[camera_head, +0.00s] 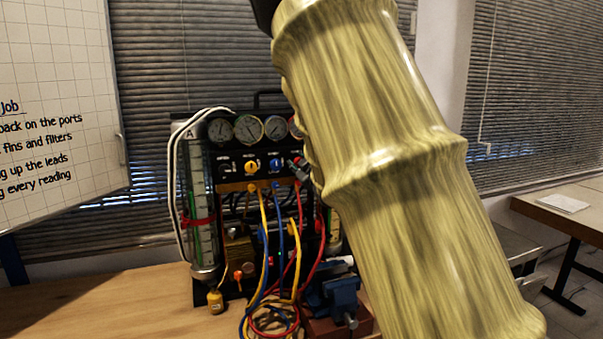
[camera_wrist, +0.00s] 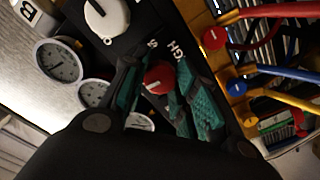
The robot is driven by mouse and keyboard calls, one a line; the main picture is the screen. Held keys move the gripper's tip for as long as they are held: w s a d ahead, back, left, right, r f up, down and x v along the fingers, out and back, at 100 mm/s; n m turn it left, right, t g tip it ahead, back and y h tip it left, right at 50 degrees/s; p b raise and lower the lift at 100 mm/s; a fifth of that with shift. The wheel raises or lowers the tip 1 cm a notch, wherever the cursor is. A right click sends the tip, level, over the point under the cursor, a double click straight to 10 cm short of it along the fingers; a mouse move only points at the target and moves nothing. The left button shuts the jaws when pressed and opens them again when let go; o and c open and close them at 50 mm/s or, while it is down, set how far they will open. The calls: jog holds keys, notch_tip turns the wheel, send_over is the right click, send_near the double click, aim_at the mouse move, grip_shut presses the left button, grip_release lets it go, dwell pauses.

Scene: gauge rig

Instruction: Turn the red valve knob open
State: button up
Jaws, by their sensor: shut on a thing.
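The red valve knob (camera_wrist: 158,77) sits on the dark panel in the wrist view, with a pale mark on its face. My gripper (camera_wrist: 157,88) has its teal-padded fingers on both sides of the knob and is shut on it. Parts of the panel lettering beside the knob are covered by the fingers. In the head view, my arm covers the right part of the gauge rig (camera_head: 231,187), and a bit of red shows at the arm's left edge near the panel's knob row.
Several round gauges line the rig, one clear in the wrist view (camera_wrist: 58,62). Yellow, blue and red hoses (camera_head: 281,225) hang in front of the rig. A blue vise (camera_head: 336,292) stands at its foot. The wooden bench (camera_head: 120,305) is clear at left.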

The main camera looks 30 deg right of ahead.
jog(key=shift+f+n+b, duration=0.25)
jog(key=shift+n+b, duration=0.2)
jog(key=shift+n, duration=0.15)
jog(key=shift+r, duration=0.1)
jog(key=o, duration=1)
jog(key=shift+r, duration=0.1)
jog(key=shift+s, duration=0.1)
jog(key=v, duration=1.2)
jog(key=shift+d, duration=0.1)
